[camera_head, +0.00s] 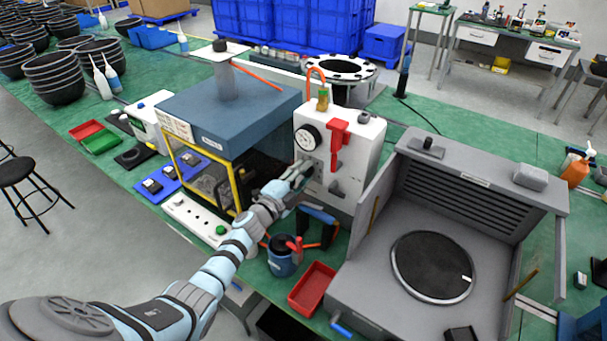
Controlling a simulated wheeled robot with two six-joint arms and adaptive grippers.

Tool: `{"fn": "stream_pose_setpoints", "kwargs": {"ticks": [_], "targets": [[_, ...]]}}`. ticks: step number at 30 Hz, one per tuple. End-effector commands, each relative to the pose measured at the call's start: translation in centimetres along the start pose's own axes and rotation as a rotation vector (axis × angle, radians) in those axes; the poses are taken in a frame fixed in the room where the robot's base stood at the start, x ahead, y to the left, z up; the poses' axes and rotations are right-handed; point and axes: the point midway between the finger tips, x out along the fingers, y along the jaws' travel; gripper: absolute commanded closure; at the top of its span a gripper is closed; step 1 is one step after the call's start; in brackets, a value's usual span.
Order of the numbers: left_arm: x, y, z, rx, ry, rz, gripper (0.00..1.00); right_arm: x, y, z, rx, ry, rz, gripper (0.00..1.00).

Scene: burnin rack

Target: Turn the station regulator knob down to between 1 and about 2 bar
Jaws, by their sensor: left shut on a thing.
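The white station box (365,149) stands on the green bench in the middle of the view. A round black-rimmed gauge (307,137) is on its front; its reading is too small to make out. A red lever-like part (337,145) is to the right of the gauge. My left arm reaches up from the lower left, and its gripper (303,168) is against the box front just below the gauge. It is shut on what appears to be the regulator knob, which the fingers mostly hide. My right gripper is out of view.
A blue-topped machine with a yellow-framed window (204,180) stands close to the left of my gripper. A grey cabinet with a round black plate (432,267) is on the right. A blue pot (281,261) and a red tray (312,288) lie below the box.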

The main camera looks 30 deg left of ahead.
Motion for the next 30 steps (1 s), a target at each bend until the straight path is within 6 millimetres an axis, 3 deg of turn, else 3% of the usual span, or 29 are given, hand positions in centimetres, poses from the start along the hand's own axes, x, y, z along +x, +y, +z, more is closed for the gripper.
{"fn": "stream_pose_setpoints", "kwargs": {"ticks": [2, 3, 7, 18, 20, 30], "targets": [[0.0, 0.1, 0.0, 0.000, 0.000, 0.001, 0.97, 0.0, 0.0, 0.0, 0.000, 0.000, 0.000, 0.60], [0.0, 0.1, 0.0, 0.001, 0.000, 0.001, 0.68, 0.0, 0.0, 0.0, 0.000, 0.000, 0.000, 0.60], [0.0, 0.1, 0.0, 0.001, 0.000, 0.001, 0.49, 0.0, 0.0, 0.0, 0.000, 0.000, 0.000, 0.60], [-0.8, 0.1, 0.1, 0.005, -0.001, 0.001, 0.49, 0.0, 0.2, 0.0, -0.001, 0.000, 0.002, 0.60], [-1.8, 0.1, 0.1, 0.005, 0.000, 0.001, 0.49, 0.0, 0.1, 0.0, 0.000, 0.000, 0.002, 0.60], [-10.5, 0.1, 0.0, 0.001, 0.001, 0.003, 0.49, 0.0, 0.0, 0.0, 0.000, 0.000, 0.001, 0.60]]}}
